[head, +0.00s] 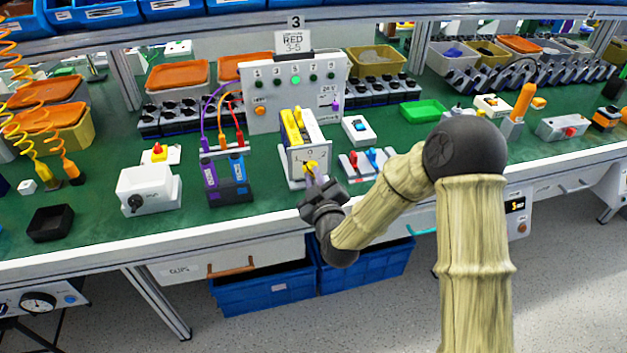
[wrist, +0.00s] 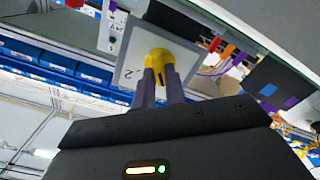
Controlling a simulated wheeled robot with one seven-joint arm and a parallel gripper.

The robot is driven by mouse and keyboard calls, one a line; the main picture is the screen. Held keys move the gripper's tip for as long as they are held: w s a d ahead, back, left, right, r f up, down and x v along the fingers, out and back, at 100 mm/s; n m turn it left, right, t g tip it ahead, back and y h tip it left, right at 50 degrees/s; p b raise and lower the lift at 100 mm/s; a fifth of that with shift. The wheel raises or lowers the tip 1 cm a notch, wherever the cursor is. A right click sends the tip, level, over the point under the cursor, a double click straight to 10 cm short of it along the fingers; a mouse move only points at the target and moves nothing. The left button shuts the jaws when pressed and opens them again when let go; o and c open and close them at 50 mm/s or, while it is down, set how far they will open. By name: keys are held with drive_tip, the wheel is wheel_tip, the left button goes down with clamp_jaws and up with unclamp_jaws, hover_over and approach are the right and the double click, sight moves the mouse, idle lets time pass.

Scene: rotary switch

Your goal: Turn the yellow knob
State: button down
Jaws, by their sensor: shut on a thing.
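The yellow knob (head: 310,167) sits on the front of a light switch box (head: 296,157) on the green bench. In the wrist view the round yellow knob (wrist: 158,58) stands out from a pale square plate (wrist: 131,62), with a dark mark on its face. My gripper (head: 313,178) reaches the knob from the front. In the wrist view its two dark fingers (wrist: 161,80) are close together on the knob. The fingertips hide part of the knob, and its exact angle is hard to tell.
A white box with a black knob (head: 149,190) and a block with blue and purple parts (head: 227,178) stand to the left. Red and blue levers (head: 362,162) stand close on the right. A panel with green lights (head: 294,92) is behind. The bench's front edge (head: 230,232) runs below my gripper.

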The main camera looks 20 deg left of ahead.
drive_tip(key=m+b, duration=0.1)
drive_tip(key=m, duration=0.1)
drive_tip(key=f+m+b, duration=0.1)
drive_tip(key=m, duration=0.1)
drive_tip(key=shift+d, duration=0.2)
drive_tip(key=m+b, duration=0.2)
drive_tip(key=m, duration=0.2)
drive_tip(key=shift+m+b, duration=0.35)
drive_tip(key=shift+m, duration=0.05)
drive_tip(key=m+b, duration=0.1)
drive_tip(key=m, duration=0.2)
drive_tip(key=shift+m+b, duration=0.3)
drive_tip(key=shift+r+m+b, duration=0.15)
drive_tip(key=shift+m+b, duration=0.45)
drive_tip(key=shift+m, duration=1.3)
drive_tip(key=c, duration=1.4)
unclamp_jaws()
drive_tip(key=shift+a+r, duration=0.1)
drive_tip(key=shift+c, duration=0.2)
drive_tip(key=shift+r, duration=0.1)
